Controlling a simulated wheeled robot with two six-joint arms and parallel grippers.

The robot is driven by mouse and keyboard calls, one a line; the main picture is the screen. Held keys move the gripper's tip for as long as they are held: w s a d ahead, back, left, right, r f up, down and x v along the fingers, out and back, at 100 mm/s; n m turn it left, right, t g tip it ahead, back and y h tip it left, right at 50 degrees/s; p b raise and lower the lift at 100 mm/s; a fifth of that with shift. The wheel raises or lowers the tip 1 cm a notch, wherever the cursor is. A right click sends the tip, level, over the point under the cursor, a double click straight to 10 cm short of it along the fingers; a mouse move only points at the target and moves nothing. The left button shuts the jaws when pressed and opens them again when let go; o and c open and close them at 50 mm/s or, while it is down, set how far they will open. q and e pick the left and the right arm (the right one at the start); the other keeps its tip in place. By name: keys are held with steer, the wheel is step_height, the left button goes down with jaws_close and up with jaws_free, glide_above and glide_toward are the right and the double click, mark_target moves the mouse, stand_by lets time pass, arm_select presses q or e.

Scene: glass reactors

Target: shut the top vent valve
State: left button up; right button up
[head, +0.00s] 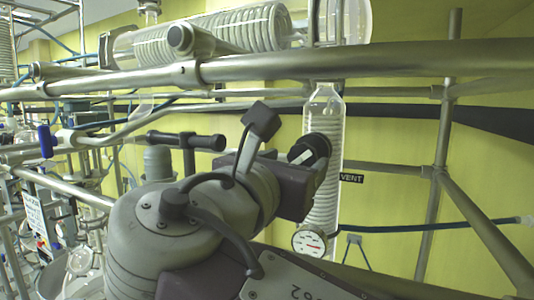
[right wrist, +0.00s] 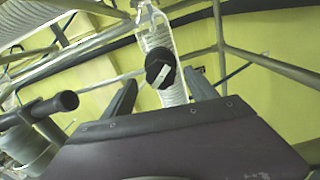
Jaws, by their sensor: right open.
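The vent valve's round black knob (head: 317,146) with a pale bar across it sits on the front of a vertical glass coil column. A black VENT label (head: 351,178) is just right of the column. In the right wrist view the knob (right wrist: 155,64) lies between my two fingers in the picture, its pale bar tilted. My right gripper (right wrist: 160,78) is open and empty, pointing at the knob; I cannot tell how much gap is left. In the head view its fingers are mostly hidden by my own wrist. My left gripper is not in view.
A thick metal rail (head: 400,62) crosses above the knob, with a horizontal glass coil (head: 235,32) over it. A dark T-shaped bar (head: 187,140) stands left of my wrist. A dial gauge (head: 309,241) is below the knob. Metal posts (head: 438,190) stand at right.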

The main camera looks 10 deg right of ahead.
mark_target(300, 159)
steer(key=x, duration=0.5)
steer(key=shift+s+f, duration=0.1)
steer(key=shift+f, duration=0.15)
steer(key=shift+s+a+r, duration=0.1)
steer(key=shift+s+a, duration=0.25)
steer(key=shift+s, duration=0.1)
steer(key=shift+s+a+r, duration=0.1)
steer(key=shift+s+a, duration=0.1)
steer(key=shift+s, duration=0.1)
steer(key=c, duration=0.3)
steer(key=shift+s+a, duration=0.1)
steer(key=shift+s, duration=0.05)
steer(key=c, duration=1.1)
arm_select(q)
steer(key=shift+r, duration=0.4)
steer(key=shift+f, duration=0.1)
arm_select(e)
steer(key=shift+m, duration=0.3)
steer(key=m, duration=0.2)
steer(key=shift+m+b, duration=0.3)
steer(key=shift+m, duration=0.1)
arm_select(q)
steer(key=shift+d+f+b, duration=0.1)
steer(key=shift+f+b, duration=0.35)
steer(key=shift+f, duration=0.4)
arm_select(e)
steer(key=shift+m, duration=1.7)
